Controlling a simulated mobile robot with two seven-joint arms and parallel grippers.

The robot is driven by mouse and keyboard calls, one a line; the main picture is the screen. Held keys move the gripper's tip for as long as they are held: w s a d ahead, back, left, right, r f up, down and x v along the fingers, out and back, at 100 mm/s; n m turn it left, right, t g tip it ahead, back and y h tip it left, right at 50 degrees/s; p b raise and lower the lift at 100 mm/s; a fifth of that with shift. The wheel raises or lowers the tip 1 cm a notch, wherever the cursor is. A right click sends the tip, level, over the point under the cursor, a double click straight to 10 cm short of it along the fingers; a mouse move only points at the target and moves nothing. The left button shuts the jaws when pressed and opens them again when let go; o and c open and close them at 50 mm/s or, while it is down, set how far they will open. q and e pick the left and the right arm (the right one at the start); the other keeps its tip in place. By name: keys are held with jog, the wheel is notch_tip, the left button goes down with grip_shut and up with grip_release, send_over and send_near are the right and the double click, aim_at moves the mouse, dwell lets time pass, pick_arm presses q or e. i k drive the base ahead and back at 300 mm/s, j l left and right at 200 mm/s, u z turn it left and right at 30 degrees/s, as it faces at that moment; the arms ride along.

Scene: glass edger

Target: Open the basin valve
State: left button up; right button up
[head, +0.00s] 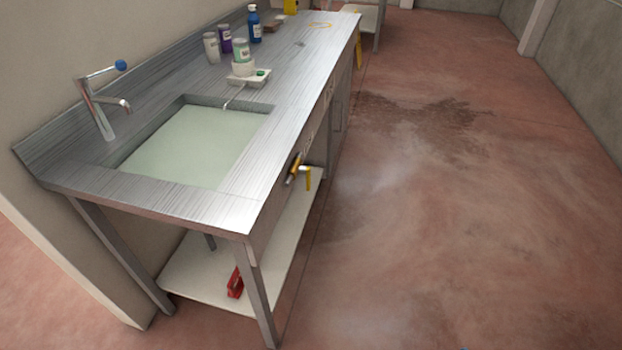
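The basin (190,148) is a rectangular sink set into a steel bench, filled with pale greenish, cloudy liquid. A valve with a yellow lever (309,180) and a brass-coloured body (294,168) sticks out from the bench's front side, below the top edge and beside the basin. The lever's end points downward. I cannot tell from this view whether the valve is open or shut. A tap (98,105) with a blue knob (121,65) stands behind the basin. Neither of my grippers is in view.
Bottles and jars, one a blue bottle (254,25), stand at the bench's back. A white tray (249,79) sits beside the basin. A red object (235,283) lies on the lower shelf (205,282). The floor (450,220) to the right is clear, with dark stains.

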aim_at(308, 179)
jog(key=i+l+u, duration=0.2)
jog(key=l, duration=0.55)
jog(key=i+l+u, duration=0.2)
jog(key=l, duration=0.55)
jog(key=i+l+u, duration=0.2)
jog(key=l, duration=0.55)
jog(key=l+u, duration=0.15)
jog(key=l, duration=0.6)
jog(key=i+j, duration=0.1)
jog(key=j, duration=0.3)
jog(key=i+j, duration=0.15)
jog(key=j, duration=0.25)
